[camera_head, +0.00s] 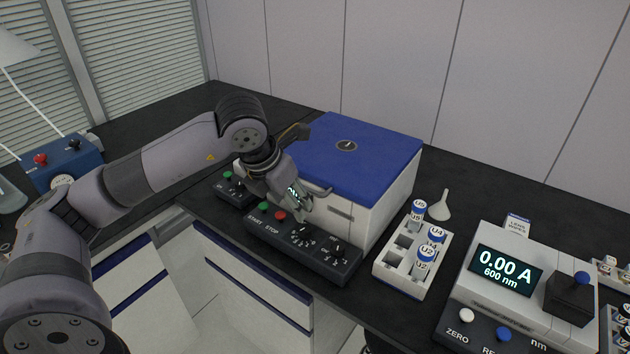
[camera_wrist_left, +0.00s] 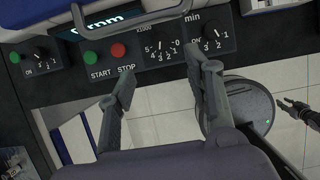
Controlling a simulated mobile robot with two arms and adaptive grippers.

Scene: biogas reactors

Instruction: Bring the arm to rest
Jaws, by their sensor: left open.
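My left arm comes in from the left in the head view. Its gripper (camera_head: 302,206) hangs at the front of a white centrifuge-like machine with a closed blue lid (camera_head: 350,150), above the black control panel (camera_head: 265,238). In the left wrist view, the two fingers of this gripper (camera_wrist_left: 163,82) are spread apart with nothing between them. The green START button (camera_wrist_left: 91,57) and red STOP button (camera_wrist_left: 118,50) lie beyond the fingertips. At the right edge of that view is a small dark jointed part (camera_wrist_left: 297,111), perhaps my right gripper; its opening is unclear.
A white rack (camera_head: 405,268) with blue-capped vials and a white funnel (camera_head: 440,204) stand right of the machine. A photometer (camera_head: 505,268) reading 0.00 A is further right. A blue box (camera_head: 62,166) stands at left. The bench behind my arm is mostly clear.

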